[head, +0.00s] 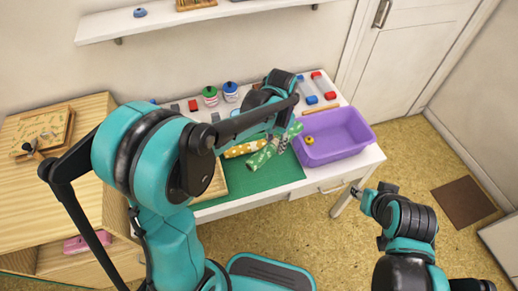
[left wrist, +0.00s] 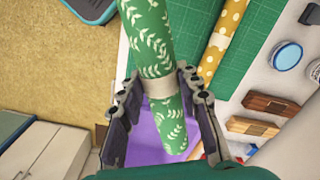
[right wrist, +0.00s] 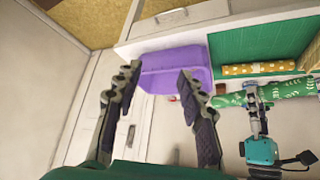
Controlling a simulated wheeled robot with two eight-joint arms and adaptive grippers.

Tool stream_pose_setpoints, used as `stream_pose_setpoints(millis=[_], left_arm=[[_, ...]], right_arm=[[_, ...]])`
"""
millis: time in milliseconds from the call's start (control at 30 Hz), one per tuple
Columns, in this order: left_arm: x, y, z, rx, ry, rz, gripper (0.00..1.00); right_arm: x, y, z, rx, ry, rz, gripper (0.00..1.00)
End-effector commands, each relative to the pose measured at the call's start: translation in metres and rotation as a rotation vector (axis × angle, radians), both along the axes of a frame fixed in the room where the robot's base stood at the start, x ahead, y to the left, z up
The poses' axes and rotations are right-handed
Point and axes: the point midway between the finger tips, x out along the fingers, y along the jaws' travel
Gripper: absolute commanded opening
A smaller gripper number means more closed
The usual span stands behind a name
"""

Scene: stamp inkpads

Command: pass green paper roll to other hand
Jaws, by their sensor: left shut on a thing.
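The green paper roll (head: 262,156) has a white leaf print and a pale band around its middle. My left gripper (head: 278,136) is shut on it, as the left wrist view shows, with fingers on both sides of the roll (left wrist: 150,45) near the band. The roll is over the desk, beside the purple tub; its height is hard to tell. In the right wrist view the roll (right wrist: 284,88) is at the right, with my left gripper on it. My right gripper (right wrist: 160,82) is open and empty, apart from the roll, in front of the desk's right end.
A purple tub (head: 345,150) with a small yellow item stands on the desk's right. A yellow dotted roll (head: 243,148) lies on the green mat (head: 275,178). Ink bottles, stamps and pads line the back. A wooden cabinet (head: 70,185) is at left; floor at right is open.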

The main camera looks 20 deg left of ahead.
Motion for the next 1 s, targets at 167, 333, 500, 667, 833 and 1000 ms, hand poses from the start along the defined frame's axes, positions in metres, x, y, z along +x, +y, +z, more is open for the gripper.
stream_pose_setpoints(millis=[167, 333, 500, 667, 833, 1000], left_arm=[[0.011, -0.031, 0.027, 0.0, 0.0, -0.188, 0.04], [0.016, -0.045, 0.04, 0.0, 0.0, -0.28, 0.04], [0.017, -0.048, 0.043, 0.0, 0.0, -0.301, 0.04], [0.017, -0.048, 0.043, 0.0, 0.0, -0.3, 0.04], [0.017, -0.048, 0.043, 0.0, 0.0, -0.299, 0.04], [0.017, -0.048, 0.042, 0.0, 0.0, -0.299, 0.04]], right_arm=[[0.0, 0.0, 0.0, 0.0, 0.0, 0.0, 0.4], [0.0, 0.0, 0.0, -0.001, 0.001, 0.002, 0.56], [0.01, 0.004, 0.011, -0.032, 0.03, 0.069, 0.59], [0.036, 0.016, 0.038, -0.116, 0.109, 0.269, 0.59], [0.073, 0.033, 0.065, -0.207, 0.202, 0.563, 0.59], [0.112, 0.053, 0.085, -0.276, 0.27, 0.88, 0.59]])
